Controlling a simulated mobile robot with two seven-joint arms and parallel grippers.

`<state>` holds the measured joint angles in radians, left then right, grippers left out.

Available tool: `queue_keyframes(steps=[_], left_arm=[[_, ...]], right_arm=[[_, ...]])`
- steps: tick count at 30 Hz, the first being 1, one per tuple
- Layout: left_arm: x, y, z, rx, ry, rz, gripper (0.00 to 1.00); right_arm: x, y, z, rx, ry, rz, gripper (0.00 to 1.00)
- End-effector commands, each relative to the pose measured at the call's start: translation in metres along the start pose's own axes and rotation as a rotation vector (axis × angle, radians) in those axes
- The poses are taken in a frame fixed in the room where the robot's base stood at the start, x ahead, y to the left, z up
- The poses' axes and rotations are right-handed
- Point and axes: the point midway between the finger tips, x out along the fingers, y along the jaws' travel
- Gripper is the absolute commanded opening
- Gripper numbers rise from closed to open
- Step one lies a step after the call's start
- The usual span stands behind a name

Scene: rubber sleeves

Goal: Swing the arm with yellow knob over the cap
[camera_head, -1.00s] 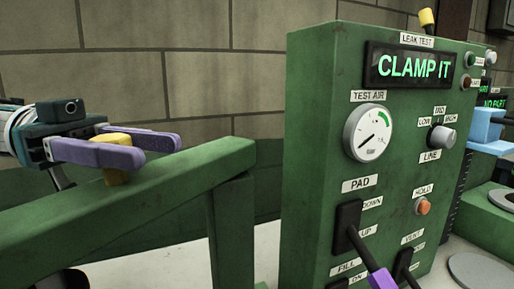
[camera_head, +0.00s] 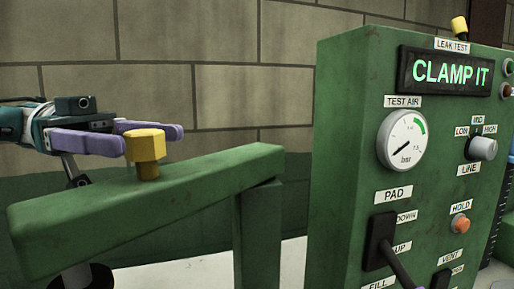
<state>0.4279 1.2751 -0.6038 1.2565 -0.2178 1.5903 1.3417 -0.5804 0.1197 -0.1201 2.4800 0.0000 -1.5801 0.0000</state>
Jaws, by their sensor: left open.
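A green swing arm (camera_head: 205,184) runs across the left half of the view, above a green post. A yellow hexagonal knob (camera_head: 146,146) stands on top of it, left of its middle. My left gripper (camera_head: 150,137) comes in from the left with its two purple fingers apart. It is at the knob, with one finger on the left and the other showing behind it. I cannot tell whether they touch it. The cap is not identifiable in this view.
A green test panel (camera_head: 345,120) stands on the right, with a lit "CLAMP IT" display (camera_head: 450,73), a gauge (camera_head: 402,140), a grey selector knob (camera_head: 482,148) and a black PAD lever (camera_head: 381,240). A brick wall (camera_head: 200,60) is behind.

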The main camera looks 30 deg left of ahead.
Motion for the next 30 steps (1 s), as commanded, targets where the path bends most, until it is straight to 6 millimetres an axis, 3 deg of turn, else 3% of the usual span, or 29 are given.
queue_keyframes(steps=[1,3,10,30], left_arm=[[-0.012,-0.001,0.008,0.005,-0.002,-0.006,0.73],[-0.026,-0.001,0.007,0.005,-0.001,-0.006,0.73],[-0.05,-0.001,0.002,0.003,0.0,-0.002,0.73],[-0.054,0.0,0.0,-0.001,0.0,0.0,0.73]], right_arm=[[0.014,0.0,0.005,-0.001,0.0,0.001,0.4],[0.022,0.0,0.007,-0.002,0.0,0.001,0.4],[0.033,-0.001,0.011,-0.002,0.0,0.002,0.4],[0.033,-0.001,0.01,-0.002,0.001,0.002,0.4]])
